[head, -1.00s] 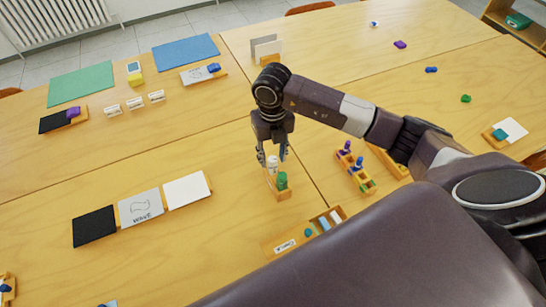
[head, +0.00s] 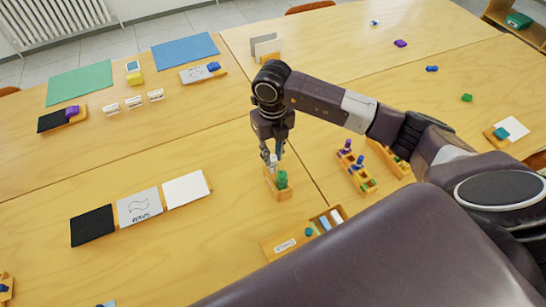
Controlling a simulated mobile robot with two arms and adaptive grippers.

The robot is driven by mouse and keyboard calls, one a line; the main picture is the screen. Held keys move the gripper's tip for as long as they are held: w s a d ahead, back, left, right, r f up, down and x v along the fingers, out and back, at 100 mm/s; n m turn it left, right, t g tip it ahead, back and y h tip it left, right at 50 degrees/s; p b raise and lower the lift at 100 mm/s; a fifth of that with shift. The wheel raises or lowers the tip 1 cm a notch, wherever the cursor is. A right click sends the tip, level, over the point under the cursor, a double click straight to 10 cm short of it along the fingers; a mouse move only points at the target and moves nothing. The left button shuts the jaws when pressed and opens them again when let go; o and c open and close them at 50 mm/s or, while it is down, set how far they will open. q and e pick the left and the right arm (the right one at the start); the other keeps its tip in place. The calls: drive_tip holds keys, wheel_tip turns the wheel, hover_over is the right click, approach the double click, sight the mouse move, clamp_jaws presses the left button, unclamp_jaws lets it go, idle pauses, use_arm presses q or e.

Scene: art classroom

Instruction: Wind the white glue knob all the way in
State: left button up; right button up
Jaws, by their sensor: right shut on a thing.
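The white glue knob (head: 273,160) stands upright at the far end of a small wooden holder (head: 280,194) on the table. My right gripper (head: 271,160) points straight down over it, with its fingers closed on the knob. The fingers cover part of the knob, and how deep it sits in the holder is hard to see. A green knob (head: 282,180) stands in the same holder, just in front of the white one. My left gripper is not in view.
A wooden rack with purple and blue knobs (head: 345,147) stands to the right. A wooden tray (head: 272,246) with small coloured pieces lies in front. Black (head: 92,226), grey "WAVE" (head: 138,207) and white (head: 186,190) panels lie to the left. Bare table surrounds the holder.

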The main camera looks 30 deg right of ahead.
drive_tip(key=shift+n+b, duration=1.35)
drive_tip(key=shift+n, duration=0.95)
drive_tip(key=shift+n+b, duration=1.5)
drive_tip(key=shift+n, duration=1.1)
drive_tip(key=o, duration=1.6)
drive_tip(key=shift+c, duration=0.2)
